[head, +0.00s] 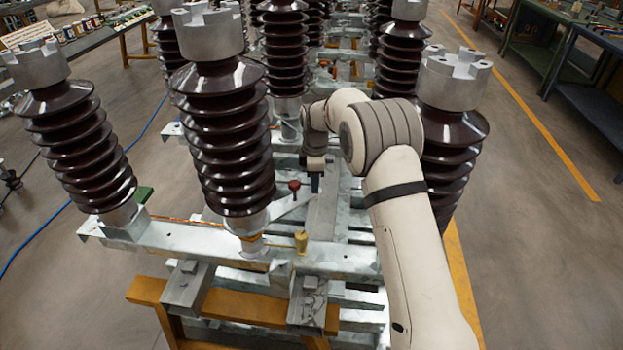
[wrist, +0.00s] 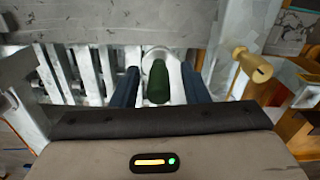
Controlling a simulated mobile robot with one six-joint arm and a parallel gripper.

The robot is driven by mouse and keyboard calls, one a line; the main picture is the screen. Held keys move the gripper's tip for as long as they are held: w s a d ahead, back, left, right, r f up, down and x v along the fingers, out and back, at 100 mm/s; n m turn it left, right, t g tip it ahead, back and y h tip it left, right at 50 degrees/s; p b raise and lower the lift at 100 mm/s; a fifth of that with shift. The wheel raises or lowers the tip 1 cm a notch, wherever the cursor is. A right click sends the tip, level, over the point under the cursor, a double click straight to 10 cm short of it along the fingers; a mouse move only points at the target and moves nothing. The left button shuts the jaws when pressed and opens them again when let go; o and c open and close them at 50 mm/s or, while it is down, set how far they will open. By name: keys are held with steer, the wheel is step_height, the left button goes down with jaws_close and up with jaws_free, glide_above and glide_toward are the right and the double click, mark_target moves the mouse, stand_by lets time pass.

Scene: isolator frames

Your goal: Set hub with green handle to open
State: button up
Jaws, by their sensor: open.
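The green handle (wrist: 157,82) shows in the wrist view, upright in the picture, on a pale metal part that looks like the hub's lever (wrist: 176,72). My gripper (wrist: 159,86) is open, with one dark finger on each side of the handle. Narrow gaps show on both sides, so the fingers look apart from it. In the head view my gripper (head: 315,183) points down over the metal frame, right of a red knob (head: 294,186). I cannot make out the gripped-side green handle there; my gripper may hide it.
A brass peg (wrist: 252,66) stands right of my gripper in the wrist view; a brass knob (head: 301,241) stands on the front beam (head: 330,258). Tall brown insulators (head: 222,140) rise on both sides of my arm. A green piece (head: 143,194) sits at the left beam.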

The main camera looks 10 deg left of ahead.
step_height(320, 180, up, 8)
steer(key=shift+f+b, duration=0.1)
steer(key=shift+b, duration=0.35)
stand_by(0.3)
